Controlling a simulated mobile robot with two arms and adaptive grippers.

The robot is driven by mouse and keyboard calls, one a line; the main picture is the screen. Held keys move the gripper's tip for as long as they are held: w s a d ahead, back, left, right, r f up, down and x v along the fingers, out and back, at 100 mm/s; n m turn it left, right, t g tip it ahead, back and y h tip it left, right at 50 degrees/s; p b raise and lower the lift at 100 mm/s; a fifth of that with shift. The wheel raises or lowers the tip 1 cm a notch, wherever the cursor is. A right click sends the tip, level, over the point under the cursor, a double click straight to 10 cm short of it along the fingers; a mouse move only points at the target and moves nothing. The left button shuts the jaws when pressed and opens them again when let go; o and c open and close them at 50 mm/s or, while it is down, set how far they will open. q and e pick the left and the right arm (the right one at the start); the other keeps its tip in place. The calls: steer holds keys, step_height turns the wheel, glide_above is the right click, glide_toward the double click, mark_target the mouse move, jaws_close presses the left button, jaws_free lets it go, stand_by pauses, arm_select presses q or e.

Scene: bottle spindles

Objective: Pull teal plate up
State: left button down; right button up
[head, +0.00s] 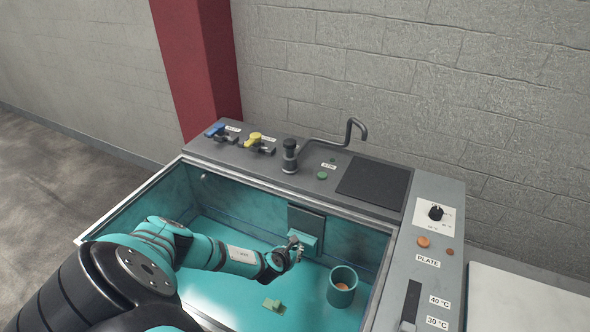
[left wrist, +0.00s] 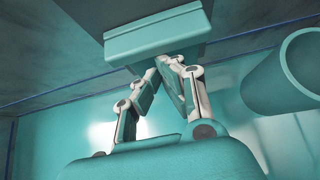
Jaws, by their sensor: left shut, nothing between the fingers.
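A teal plate (head: 309,246) sticks out from the back wall of the teal basin, below a dark grey panel (head: 306,219). In the left wrist view the plate (left wrist: 155,38) fills the top middle, with its front edge facing me. My left gripper (head: 296,244) is at the plate's left side in the head view. In the left wrist view my left gripper (left wrist: 163,66) has its fingertips together just under the plate's lower edge, with nothing between them. I cannot tell whether the tips touch the plate. My right gripper is not in view.
A teal cup (head: 342,287) with an orange inside stands on the basin floor to the right. A small green block (head: 274,306) lies on the floor nearer me. The grey counter (head: 260,172) behind carries blue and yellow valves and a bent tap. The basin's right rim is close to the cup.

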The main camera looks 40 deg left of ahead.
arm_select(q)
step_height(320, 180, up, 6)
steer(key=p, duration=0.5)
steer(key=shift+r, duration=0.2)
steer(key=shift+w+a+f, duration=0.1)
steer(key=shift+w, duration=0.05)
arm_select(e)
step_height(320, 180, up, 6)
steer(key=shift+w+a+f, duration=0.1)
arm_select(q)
steer(key=shift+f, duration=0.2)
steer(key=b, duration=0.2)
glide_toward(300, 236)
steer(key=s+d, duration=0.1)
steer(key=s, duration=0.3)
steer(key=shift+d+f, duration=0.15)
steer(key=shift+f, duration=0.25)
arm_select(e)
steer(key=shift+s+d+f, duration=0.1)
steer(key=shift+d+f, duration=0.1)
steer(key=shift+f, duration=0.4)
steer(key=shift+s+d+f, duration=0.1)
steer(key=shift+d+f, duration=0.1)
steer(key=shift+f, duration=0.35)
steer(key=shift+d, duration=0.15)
